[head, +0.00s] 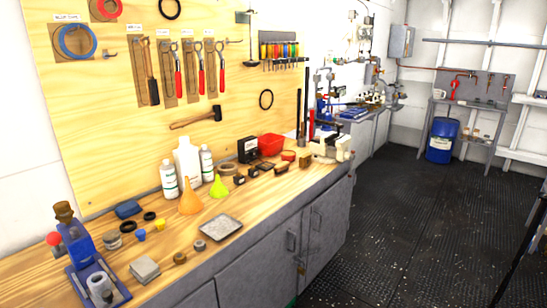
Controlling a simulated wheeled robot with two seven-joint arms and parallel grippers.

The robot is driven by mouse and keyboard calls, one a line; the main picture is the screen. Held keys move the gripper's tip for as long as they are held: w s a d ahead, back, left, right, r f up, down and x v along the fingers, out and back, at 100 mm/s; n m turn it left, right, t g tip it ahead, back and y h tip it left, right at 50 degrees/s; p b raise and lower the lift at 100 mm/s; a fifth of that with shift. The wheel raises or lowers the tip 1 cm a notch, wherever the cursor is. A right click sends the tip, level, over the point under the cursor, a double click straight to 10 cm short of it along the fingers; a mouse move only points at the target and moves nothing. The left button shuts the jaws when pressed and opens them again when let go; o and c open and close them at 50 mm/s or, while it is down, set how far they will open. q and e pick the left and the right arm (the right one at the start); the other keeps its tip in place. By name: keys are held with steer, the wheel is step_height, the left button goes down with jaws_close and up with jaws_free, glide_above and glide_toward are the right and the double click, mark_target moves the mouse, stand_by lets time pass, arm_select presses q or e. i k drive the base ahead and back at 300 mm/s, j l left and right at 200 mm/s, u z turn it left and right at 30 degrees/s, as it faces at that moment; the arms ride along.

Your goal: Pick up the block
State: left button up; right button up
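Several block-like things lie on the wooden workbench (115,255), and I cannot tell which one is the task's block. A grey, squarish block (145,268) lies near the front edge at the left. A dark blue block-like piece (128,209) lies further back near the pegboard. Small dark and brown blocks (282,168) lie towards the bench's right end. Neither of my grippers is in view.
A blue tool (76,240) stands at the left. A grey vise (330,148) is at the right end. The dark floor (410,230) is open.

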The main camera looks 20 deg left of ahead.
mark_target(305, 160)
steer(key=i+l+u, duration=0.2)
steer(key=i, duration=0.3)
steer(key=i+l+u, duration=0.15)
steer(key=i, duration=0.35)
steer(key=i+l+u, duration=0.2)
steer(key=i+l, duration=0.5)
steer(key=i, duration=0.25)
steer(key=i+l, duration=0.3)
steer(key=i, duration=0.25)
steer(key=i+l, duration=0.3)
steer(key=i, duration=0.25)
steer(key=i+l, duration=0.3)
steer(key=i, duration=0.25)
